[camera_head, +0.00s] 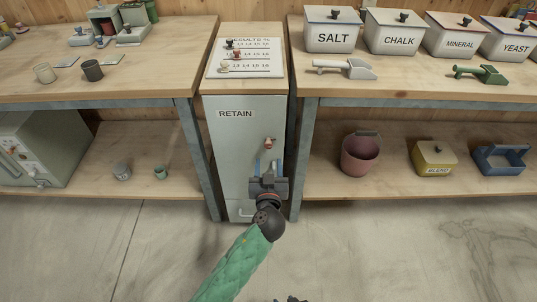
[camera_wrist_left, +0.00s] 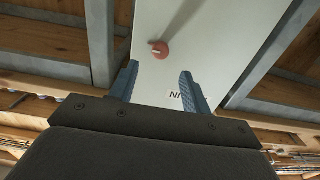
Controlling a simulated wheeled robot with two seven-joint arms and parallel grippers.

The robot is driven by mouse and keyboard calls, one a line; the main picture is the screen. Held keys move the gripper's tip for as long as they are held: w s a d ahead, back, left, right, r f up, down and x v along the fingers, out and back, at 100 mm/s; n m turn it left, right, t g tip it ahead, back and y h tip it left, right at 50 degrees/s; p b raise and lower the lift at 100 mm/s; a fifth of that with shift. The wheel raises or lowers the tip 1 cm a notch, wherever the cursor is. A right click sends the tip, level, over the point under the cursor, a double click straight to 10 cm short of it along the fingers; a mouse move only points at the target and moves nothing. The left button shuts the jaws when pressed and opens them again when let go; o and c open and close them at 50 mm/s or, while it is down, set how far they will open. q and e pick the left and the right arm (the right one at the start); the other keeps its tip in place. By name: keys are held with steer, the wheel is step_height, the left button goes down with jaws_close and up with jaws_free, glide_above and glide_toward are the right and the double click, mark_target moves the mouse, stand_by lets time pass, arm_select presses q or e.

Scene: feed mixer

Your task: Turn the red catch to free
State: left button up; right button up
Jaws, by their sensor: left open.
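The red catch (camera_head: 270,143) is a small knob on the front of the pale grey cabinet (camera_head: 228,150) labelled RETAIN. It shows again in the left wrist view as a round red knob (camera_wrist_left: 160,50) on the pale panel, just beyond the fingertips. My left gripper (camera_head: 267,165) is in front of the cabinet, just below the catch in the head view. Its two blue fingers (camera_wrist_left: 159,75) are apart with nothing between them, and the catch stays clear of them.
A results board (camera_head: 245,57) with small knobs lies on the cabinet top. Benches flank the cabinet closely. The right bench holds labelled bins such as SALT (camera_head: 332,38); its lower shelf holds a dark red bucket (camera_head: 360,155). The floor in front is clear.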

mark_target(268, 146)
arm_select(q)
steer(key=shift+w+p, duration=0.5)
steer(key=shift+w, duration=3.35)
steer(key=c, duration=1)
